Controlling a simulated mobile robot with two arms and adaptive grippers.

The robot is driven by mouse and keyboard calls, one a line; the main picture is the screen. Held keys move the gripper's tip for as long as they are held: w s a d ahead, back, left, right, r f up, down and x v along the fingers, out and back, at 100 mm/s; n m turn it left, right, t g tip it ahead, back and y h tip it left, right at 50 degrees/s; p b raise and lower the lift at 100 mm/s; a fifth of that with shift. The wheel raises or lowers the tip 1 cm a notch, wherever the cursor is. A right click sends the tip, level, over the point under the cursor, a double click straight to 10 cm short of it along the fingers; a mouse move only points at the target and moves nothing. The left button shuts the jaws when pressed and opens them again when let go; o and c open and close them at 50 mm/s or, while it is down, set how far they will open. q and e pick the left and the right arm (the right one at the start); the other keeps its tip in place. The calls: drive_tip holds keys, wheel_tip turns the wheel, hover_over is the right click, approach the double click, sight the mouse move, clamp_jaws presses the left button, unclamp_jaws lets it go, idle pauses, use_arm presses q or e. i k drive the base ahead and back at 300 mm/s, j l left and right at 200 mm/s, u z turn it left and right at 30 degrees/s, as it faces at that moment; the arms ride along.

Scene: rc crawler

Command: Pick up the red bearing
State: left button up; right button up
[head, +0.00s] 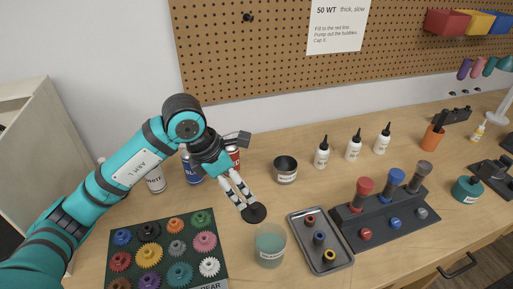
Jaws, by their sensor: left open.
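A small red bearing (311,221) lies at the far end of a grey tray (345,259) on the bench. A blue bearing (319,238) and a yellow bearing (329,255) lie nearer in the same tray. My left gripper (243,200) hangs to the left of the tray and points down. My right gripper is not in view.
A gear board (212,254) lies at the front left. A dark stand with coloured-handled tools (387,231) is right of the tray. A dark tin (285,170) and white bottles (354,147) stand behind.

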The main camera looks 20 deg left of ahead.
sight(310, 219)
drive_tip(key=k+l, duration=0.25)
drive_tip(key=k, duration=0.2)
drive_tip(key=k+l, duration=0.3)
drive_tip(key=k, duration=0.2)
drive_tip(key=k+l, duration=0.25)
drive_tip(key=k, duration=0.2)
